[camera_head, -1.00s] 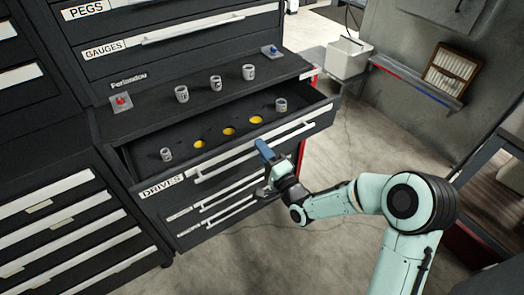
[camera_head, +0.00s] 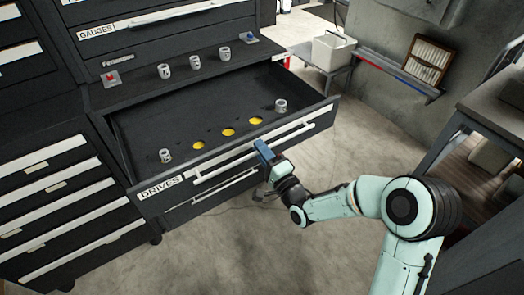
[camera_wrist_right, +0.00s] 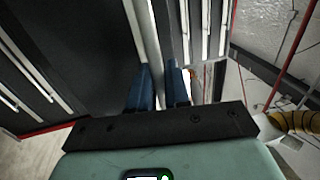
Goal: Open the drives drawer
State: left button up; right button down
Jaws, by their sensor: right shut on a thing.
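The drives drawer (camera_head: 160,190), dark with a white DRIVES label (camera_head: 161,187), stands well out of the cabinet, its interior showing. My right gripper (camera_head: 264,151) has blue fingers shut on the drawer's long white handle (camera_head: 222,170), right of its middle. In the right wrist view the handle (camera_wrist_right: 148,40) runs between the blue fingers (camera_wrist_right: 160,85). Inside the drawer lie a grey socket (camera_head: 165,156) at the front left, another (camera_head: 281,106) at the right, and three yellow round recesses (camera_head: 228,132). My left gripper is not in view.
Several small items, including grey sockets (camera_head: 196,62) and a red-knobbed block (camera_head: 112,78), stand on the ledge above the drawer. A gauges drawer (camera_head: 160,22) is shut above. A white bin (camera_head: 332,50) stands behind right. Floor in front is clear.

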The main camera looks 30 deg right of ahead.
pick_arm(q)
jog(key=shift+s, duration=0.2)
pick_arm(e)
jog(key=shift+s, duration=0.2)
jog(key=c, duration=1.3)
grip_release()
